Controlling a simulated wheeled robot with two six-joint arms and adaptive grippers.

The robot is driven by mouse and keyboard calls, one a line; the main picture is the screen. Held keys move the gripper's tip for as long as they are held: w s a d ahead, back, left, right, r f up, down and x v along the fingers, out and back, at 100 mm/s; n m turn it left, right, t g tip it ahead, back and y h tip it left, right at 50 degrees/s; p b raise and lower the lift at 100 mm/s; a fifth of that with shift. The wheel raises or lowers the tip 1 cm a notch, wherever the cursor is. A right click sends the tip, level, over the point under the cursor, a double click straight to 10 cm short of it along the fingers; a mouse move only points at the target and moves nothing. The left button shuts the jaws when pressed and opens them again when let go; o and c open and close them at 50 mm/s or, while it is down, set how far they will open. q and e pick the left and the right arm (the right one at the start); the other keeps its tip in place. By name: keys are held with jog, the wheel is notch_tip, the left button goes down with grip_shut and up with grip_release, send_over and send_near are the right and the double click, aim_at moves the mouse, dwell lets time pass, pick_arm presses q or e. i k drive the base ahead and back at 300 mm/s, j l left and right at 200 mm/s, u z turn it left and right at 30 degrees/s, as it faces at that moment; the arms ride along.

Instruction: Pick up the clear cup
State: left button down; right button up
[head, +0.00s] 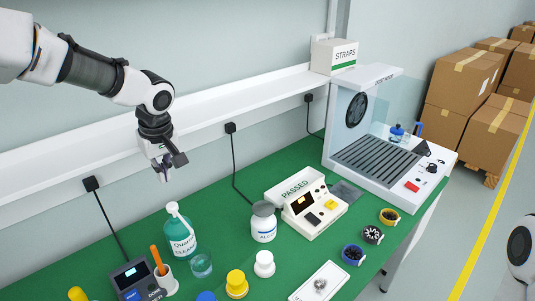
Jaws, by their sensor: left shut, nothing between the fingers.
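The clear cup (201,267) stands upright on the green table mat (262,183), between the green-and-white pump bottle and the white-capped item at the front. It looks see-through with a faint green tint. My left gripper (163,175) hangs pointing down above the back left of the table, well above and behind the cup. It is shut and empty. My right gripper is out of view; only a part of my own body shows at the right edge.
A green pump bottle (181,236), an alcohol jar (263,226) and a yellow-capped item (237,284) stand around the cup. A soldering station (137,280) is at the left. A white shelf (220,115) runs behind; a fume cabinet (392,160) stands at the right.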

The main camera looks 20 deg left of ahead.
aim_at(200, 269)
jog(key=k+l, duration=0.75)
jog(key=l, duration=0.2)
